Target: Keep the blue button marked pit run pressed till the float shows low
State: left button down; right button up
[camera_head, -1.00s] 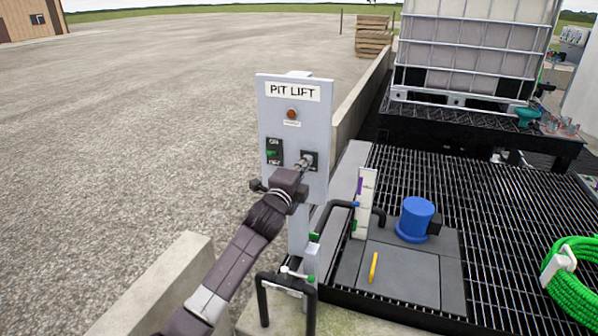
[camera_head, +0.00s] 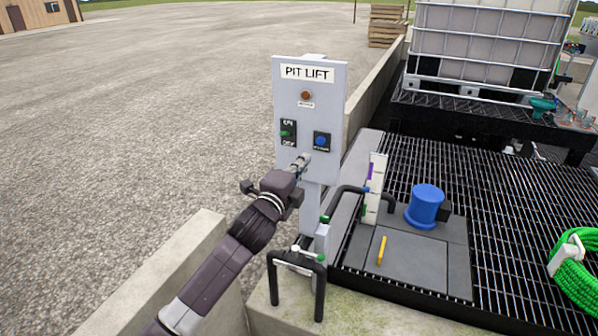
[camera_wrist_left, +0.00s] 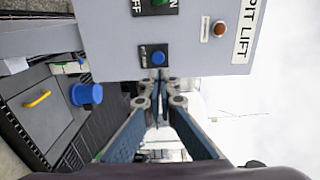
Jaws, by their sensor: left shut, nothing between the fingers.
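The grey panel marked PIT LIFT (camera_head: 318,76) stands on a post, with an amber lamp (camera_head: 306,96) near its top. The blue button (camera_head: 321,141) is on its lower right, and it also shows in the left wrist view (camera_wrist_left: 158,57). A green switch (camera_head: 288,133) marked ON and OFF is beside it. My left gripper (camera_head: 304,159) is shut and empty, its tips just below the blue button and apart from it. The white float gauge (camera_head: 374,190) with a purple mark stands right of the post; its reading is too small to tell. My right gripper is out of view.
A blue pump motor (camera_head: 425,204) and a yellow handle (camera_head: 381,250) sit on grey plates over the dark grating. A black rail (camera_head: 297,262) stands below the panel. A green hose coil (camera_head: 578,275) lies at right. A caged tank (camera_head: 488,45) stands behind.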

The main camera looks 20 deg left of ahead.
pick_arm(q)
jog(key=s, duration=0.2)
jog(key=shift+s, duration=0.4)
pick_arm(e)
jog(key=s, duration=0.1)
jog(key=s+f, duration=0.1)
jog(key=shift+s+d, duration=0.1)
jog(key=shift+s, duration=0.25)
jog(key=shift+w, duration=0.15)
pick_arm(q)
jog(key=shift+a, duration=0.1)
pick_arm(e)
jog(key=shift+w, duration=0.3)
